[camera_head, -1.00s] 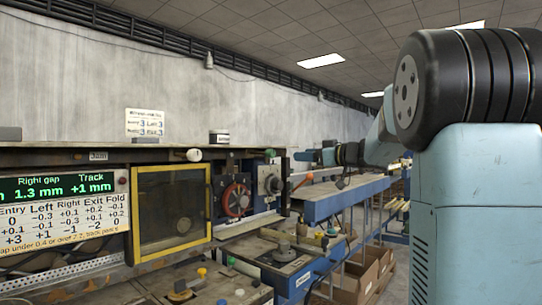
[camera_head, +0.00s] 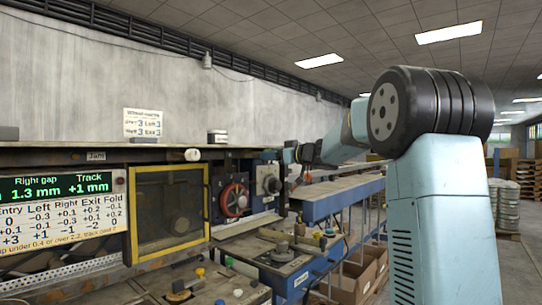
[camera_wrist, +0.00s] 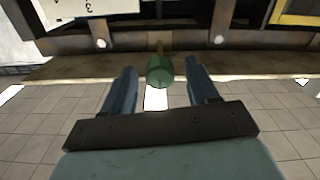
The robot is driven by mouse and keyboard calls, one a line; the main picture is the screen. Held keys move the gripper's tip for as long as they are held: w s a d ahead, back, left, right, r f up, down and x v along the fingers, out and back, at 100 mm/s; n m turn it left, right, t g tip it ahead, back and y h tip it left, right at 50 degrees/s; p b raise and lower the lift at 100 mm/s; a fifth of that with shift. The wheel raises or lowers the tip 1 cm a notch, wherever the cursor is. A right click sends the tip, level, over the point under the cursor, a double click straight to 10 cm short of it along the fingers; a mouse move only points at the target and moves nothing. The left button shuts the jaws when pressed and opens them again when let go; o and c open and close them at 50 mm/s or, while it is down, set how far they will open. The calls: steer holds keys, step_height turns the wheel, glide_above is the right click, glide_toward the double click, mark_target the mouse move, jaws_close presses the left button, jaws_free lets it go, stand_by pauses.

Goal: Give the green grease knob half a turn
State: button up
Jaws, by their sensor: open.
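The green grease knob (camera_wrist: 160,71) sits on a short stem below a ledge in the wrist view. My gripper (camera_wrist: 160,67) is open, with one blue finger on each side of the knob. Gaps show between the fingers and the knob, and it is not held. In the head view my gripper (camera_head: 268,155) is at the top right of the machine front, beside the black round fitting. The green knob cannot be made out there behind the gripper.
A red handwheel (camera_head: 234,196) and a yellow-framed window (camera_head: 171,212) are left of the gripper. A white knob (camera_head: 192,155) sticks out along the top ledge. A readout board (camera_head: 60,205) is at far left. A blue conveyor frame (camera_head: 330,204) runs to the right.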

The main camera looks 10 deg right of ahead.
steer(key=shift+w+a, duration=0.1)
steer(key=shift+w, duration=0.05)
steer(key=c, duration=1)
steer(key=shift+a, duration=0.2)
steer(key=shift+c, duration=0.2)
steer(key=shift+d, duration=0.1)
